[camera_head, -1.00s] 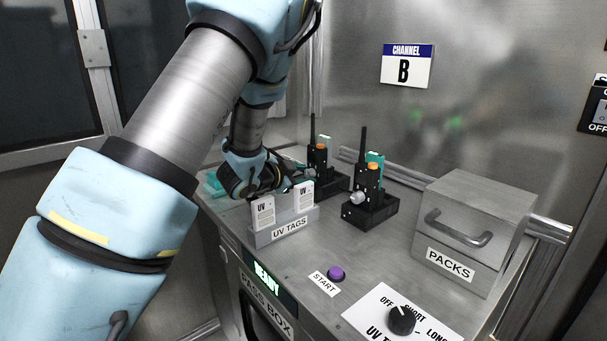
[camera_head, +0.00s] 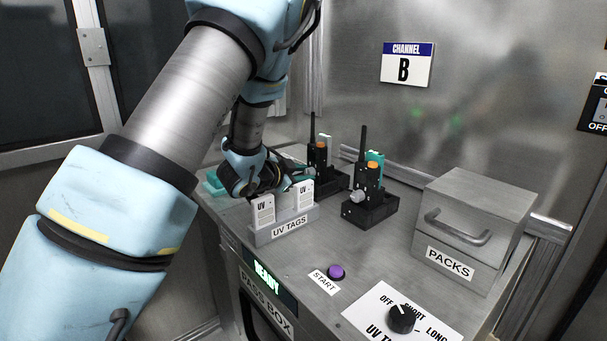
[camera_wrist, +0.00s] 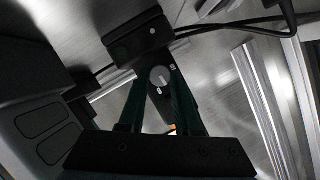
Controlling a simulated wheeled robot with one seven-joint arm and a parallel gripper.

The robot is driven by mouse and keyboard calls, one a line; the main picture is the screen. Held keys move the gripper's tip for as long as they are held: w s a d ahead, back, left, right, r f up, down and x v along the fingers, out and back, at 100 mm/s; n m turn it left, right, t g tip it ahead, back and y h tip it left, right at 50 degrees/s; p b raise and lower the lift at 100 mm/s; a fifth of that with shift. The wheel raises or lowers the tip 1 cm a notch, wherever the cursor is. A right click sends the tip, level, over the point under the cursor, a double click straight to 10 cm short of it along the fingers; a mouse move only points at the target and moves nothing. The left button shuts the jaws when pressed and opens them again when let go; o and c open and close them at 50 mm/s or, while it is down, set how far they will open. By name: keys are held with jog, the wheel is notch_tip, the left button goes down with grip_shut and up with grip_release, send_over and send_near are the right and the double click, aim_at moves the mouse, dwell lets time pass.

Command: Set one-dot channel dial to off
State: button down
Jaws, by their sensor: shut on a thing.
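In the wrist view, a round light-grey dial (camera_wrist: 160,77) sits on a dark radio between the two dark green fingers of my gripper (camera_wrist: 162,84), which is shut on it. Small white marks lie beside the dial, too small to read. The black block (camera_wrist: 128,43) above it carries a single white dot. In the head view, my gripper (camera_head: 300,177) reaches the rear radio (camera_head: 319,157), hiding its dial. A second radio (camera_head: 369,180) stands in a black base at front right, with its pale dial (camera_head: 357,196) showing.
The UV tags holder (camera_head: 284,229) stands just in front of my gripper. A purple start button (camera_head: 336,272), a black timer knob (camera_head: 401,319) and a packs drawer box (camera_head: 475,225) are on the bench. A channel B sign (camera_head: 407,64) hangs on the wall. Black cables (camera_wrist: 225,25) cross the wrist view.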

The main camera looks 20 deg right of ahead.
jog(key=shift+w+r, duration=0.1)
jog(key=shift+r, duration=0.05)
jog(key=n+p, duration=0.1)
jog(key=n+g+p, duration=0.1)
jog(key=p, duration=0.1)
jog(key=shift+w+a+r, duration=0.1)
jog(key=shift+w+r, duration=0.05)
jog(key=shift+r, duration=0.05)
jog(key=n+g+p, duration=0.1)
jog(key=n+p, duration=0.1)
jog(key=n+g+p, duration=0.1)
jog(key=n+p, duration=0.1)
jog(key=p, duration=0.1)
jog(key=shift+w+g+h, duration=0.2)
jog(key=shift+g+h, duration=0.2)
jog(key=n+g+p, duration=0.1)
jog(key=p, duration=0.1)
jog(key=n+g+h+p, duration=0.1)
jog(key=shift+w+f+n+p, duration=0.1)
jog(key=shift+f+n+p, duration=0.05)
jog(key=shift+n+p, duration=0.25)
jog(key=shift+w+a+f+n+g+h+p, duration=0.15)
jog(key=shift+n+g+h+p, duration=0.2)
jog(key=shift+n, duration=0.35)
jog(key=shift+s+d+f+n+g+h+p, duration=0.15)
jog(key=shift+n+g+p, duration=0.25)
jog(key=shift+n, duration=0.3)
jog(key=c, duration=0.9)
grip_release()
jog(key=shift+o, duration=0.2)
